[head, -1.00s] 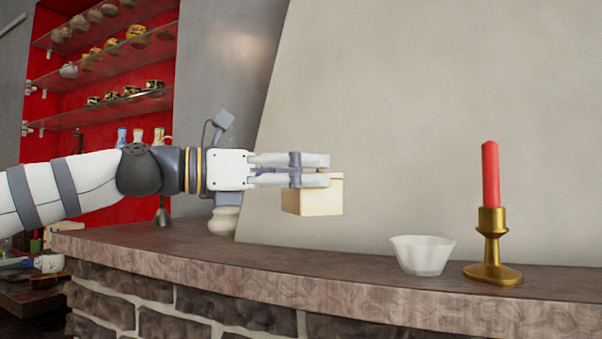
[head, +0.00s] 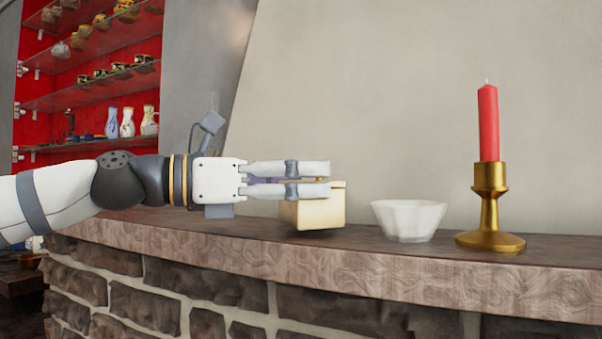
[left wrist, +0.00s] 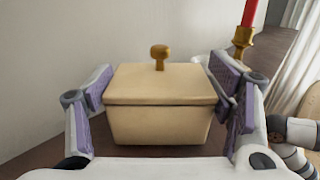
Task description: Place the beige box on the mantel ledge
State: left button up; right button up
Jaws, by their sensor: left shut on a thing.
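The beige box (head: 313,213), with a lid and a small brass-coloured knob, is between the fingers of my left gripper (head: 318,179). In the left wrist view the box (left wrist: 160,122) sits between the two purple finger pads, and the gripper is shut on it. The box is over the brown mantel ledge (head: 400,272), very low and slightly tilted in the head view. A dark shadow lies under it, and I cannot tell whether it touches the ledge. The fingers hide part of the box's top in the head view. My right gripper is not in view.
A white fluted bowl (head: 408,220) stands on the ledge just right of the box. A brass candlestick (head: 490,215) with a red candle (head: 488,122) stands farther right. Glass shelves with vases (head: 127,122) are at the left. A grey wall rises behind the ledge.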

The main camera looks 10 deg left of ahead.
pick_arm(q)
jog(key=shift+r, duration=0.15)
jog(key=shift+f, duration=0.55)
jog(key=o, duration=1.4)
jog(key=v, duration=1.2)
